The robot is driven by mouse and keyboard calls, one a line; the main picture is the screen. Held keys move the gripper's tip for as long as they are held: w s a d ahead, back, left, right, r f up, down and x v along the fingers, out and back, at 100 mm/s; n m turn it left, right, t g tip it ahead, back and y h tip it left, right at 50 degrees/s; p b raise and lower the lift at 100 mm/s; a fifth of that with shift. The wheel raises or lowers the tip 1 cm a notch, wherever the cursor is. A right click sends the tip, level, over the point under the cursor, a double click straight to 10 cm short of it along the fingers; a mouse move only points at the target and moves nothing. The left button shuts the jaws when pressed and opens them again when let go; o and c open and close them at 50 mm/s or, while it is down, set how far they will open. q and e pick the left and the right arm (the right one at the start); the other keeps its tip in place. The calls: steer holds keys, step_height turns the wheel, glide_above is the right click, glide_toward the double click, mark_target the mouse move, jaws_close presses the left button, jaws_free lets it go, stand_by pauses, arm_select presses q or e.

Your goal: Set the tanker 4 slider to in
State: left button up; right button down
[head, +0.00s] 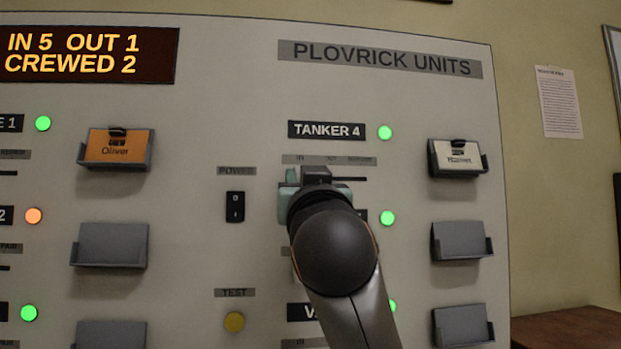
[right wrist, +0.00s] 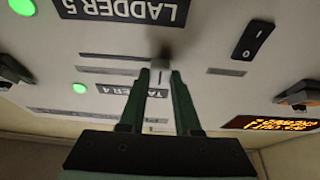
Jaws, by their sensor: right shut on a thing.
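The TANKER 4 label (head: 326,130) is on the upright panel, with a green lamp (head: 385,132) to its right. Below it is a strip of position words (head: 330,160) starting with IN at the left, then a dark slot (head: 350,179). My right gripper (head: 315,180) is at the left part of that slot and hides the knob from the head view. In the right wrist view, upside down, the green fingertips (right wrist: 163,72) are shut on the small slider knob (right wrist: 160,62), at the end of the slot on the IN side. My left gripper is not in view.
A black power switch (head: 235,207) and a yellow TEST button (head: 234,321) are left of my right arm. Card holders (head: 458,240) stick out at the right, one with a pale card (head: 458,156). An orange card (head: 117,147) is in a left holder.

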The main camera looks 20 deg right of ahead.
steer(key=c, duration=0.7)
jaws_free()
steer(key=shift+a, duration=0.3)
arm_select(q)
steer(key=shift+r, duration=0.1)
arm_select(e)
steer(key=shift+o, duration=0.5)
steer(key=shift+d, duration=0.1)
arm_select(q)
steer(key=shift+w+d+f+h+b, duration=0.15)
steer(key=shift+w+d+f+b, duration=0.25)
steer(key=shift+b, duration=0.35)
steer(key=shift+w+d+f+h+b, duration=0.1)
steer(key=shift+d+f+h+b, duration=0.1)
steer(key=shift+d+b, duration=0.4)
arm_select(e)
steer(key=v, duration=1.2)
steer(key=shift+s+f, duration=0.15)
steer(key=shift+s, duration=0.05)
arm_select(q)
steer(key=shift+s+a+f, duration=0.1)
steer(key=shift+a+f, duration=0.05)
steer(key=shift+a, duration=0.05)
